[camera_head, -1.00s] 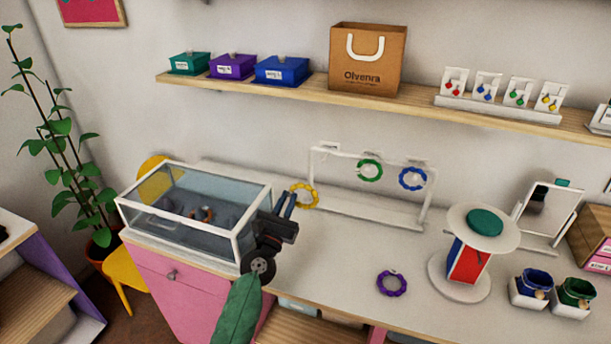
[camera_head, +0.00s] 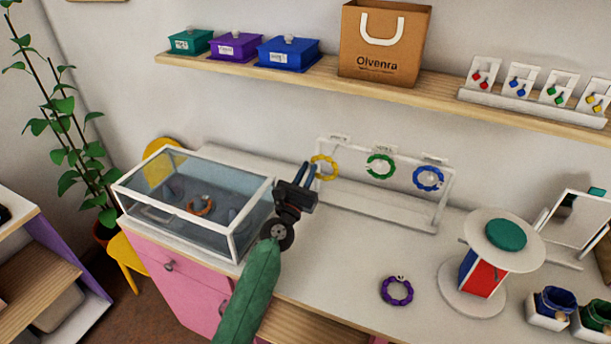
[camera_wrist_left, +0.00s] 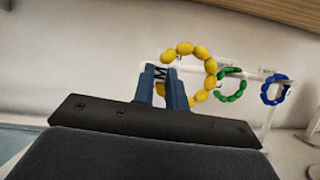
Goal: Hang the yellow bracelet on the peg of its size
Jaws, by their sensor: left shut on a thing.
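The yellow bracelet (camera_head: 326,160) is a ring of beads held upright at the left end of the white rack (camera_head: 384,212). My left gripper (camera_head: 310,177) is shut on its near left side. In the left wrist view, the yellow bracelet (camera_wrist_left: 207,64) stands to the right of the blue fingers (camera_wrist_left: 162,82), overlapping the rack's left end. A green bracelet (camera_head: 369,165) hangs at the rack's middle and a blue bracelet (camera_head: 416,181) at its right. The left peg is hidden, so I cannot tell whether the yellow bracelet is around it. My right gripper is not in view.
A glass display case (camera_head: 240,243) stands close left of my gripper. A purple bracelet (camera_head: 383,290) lies on the counter in front. A round stand (camera_head: 513,257) and a mirror (camera_head: 580,222) are at the right. A wooden shelf (camera_head: 437,96) runs above.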

